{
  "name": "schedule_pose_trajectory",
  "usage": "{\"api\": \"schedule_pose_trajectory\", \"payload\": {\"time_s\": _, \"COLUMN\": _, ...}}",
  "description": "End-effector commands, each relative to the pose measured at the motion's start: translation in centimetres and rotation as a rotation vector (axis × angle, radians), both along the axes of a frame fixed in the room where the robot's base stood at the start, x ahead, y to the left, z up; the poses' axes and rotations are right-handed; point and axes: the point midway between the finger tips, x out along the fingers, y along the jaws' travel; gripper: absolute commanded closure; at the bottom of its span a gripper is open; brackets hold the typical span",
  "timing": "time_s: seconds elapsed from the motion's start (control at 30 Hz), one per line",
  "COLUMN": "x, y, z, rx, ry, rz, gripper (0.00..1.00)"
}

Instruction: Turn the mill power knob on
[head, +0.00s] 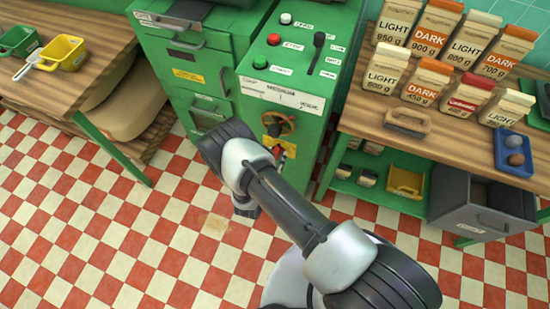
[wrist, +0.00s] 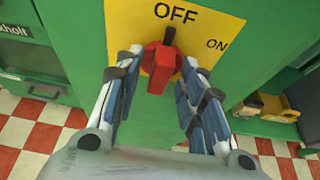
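The red mill power knob (wrist: 159,66) sits on a yellow plate (wrist: 225,24) on the green cabinet front in the wrist view. Its black pointer points up at the printed word OFF; ON is printed to the right. My gripper (wrist: 164,72) is open, with one finger left of the knob and one right. Gaps show between the fingers and the knob, and I cannot tell how near in depth the tips are.
The green mill cabinet (head: 285,75) has a wheel (head: 278,123), buttons and a black lever (head: 318,45). A drawer cabinet (head: 195,60) stands to its left. On the right, a wooden table (head: 375,115) holds several bags. The checkered floor (head: 110,225) is clear on the left.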

Motion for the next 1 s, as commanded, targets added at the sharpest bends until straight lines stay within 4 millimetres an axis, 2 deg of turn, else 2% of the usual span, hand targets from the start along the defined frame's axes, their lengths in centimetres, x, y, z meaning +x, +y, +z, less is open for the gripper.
{"api": "schedule_pose_trajectory", "payload": {"time_s": 0.13, "x": -0.02, "y": 0.02, "z": 0.03, "rx": 0.0, "ry": 0.0, "rz": 0.0, "gripper": 0.64}}
{"api": "schedule_pose_trajectory", "payload": {"time_s": 0.67, "x": -0.04, "y": 0.02, "z": 0.03, "rx": 0.001, "ry": 0.0, "rz": 0.0, "gripper": 0.99}}
{"api": "schedule_pose_trajectory", "payload": {"time_s": 1.0, "x": -0.05, "y": -0.01, "z": 0.03, "rx": 0.016, "ry": -0.006, "rz": 0.0, "gripper": 1.0}}
